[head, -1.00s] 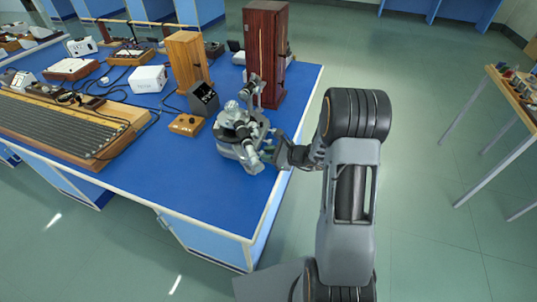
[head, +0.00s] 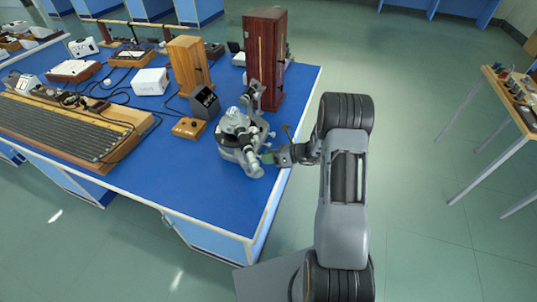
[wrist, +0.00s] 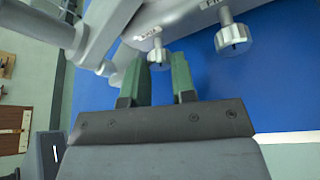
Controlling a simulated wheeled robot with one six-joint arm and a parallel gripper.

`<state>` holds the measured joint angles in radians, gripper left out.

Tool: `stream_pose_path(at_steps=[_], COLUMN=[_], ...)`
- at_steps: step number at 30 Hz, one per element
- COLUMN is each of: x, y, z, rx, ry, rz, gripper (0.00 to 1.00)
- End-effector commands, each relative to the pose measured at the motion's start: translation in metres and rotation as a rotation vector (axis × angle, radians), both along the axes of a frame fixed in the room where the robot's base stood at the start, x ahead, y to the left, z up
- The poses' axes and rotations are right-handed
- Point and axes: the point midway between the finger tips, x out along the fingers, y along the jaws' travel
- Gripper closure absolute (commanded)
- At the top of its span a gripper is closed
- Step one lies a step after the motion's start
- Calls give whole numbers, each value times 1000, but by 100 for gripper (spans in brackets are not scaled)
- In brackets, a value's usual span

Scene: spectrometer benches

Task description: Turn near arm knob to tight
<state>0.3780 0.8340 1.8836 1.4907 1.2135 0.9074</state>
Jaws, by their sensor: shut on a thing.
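The spectrometer (head: 232,152), a grey round-based instrument with a telescope tube, stands near the right edge of the blue bench. My gripper (head: 268,158) reaches it from the right, low at its side. In the wrist view the two green fingers of my gripper (wrist: 159,72) stand on either side of a small pale knob (wrist: 158,56) and are shut on it. A small white label with a mark sits just above this knob, too small to read. A second ribbed knob (wrist: 232,38) sticks out to the right, clear of the fingers. Which knob is the near arm one is not readable.
A tall dark wooden case (head: 265,60) stands behind the spectrometer. A lighter wooden case (head: 189,62), a dark display box (head: 204,102) and a small orange-brown box (head: 189,128) stand to its left. The floor right of the bench is open, with a side table (head: 526,115) beyond.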

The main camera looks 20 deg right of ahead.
Motion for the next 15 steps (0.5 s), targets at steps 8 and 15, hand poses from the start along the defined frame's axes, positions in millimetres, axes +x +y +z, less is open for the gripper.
stream_pose_path(at_steps=[8, 15], x=[2, 2], y=[-1, -1], z=[1, 0], rx=[92, 131], ry=[123, 178], rz=[-1, -2], gripper=[99, 99])
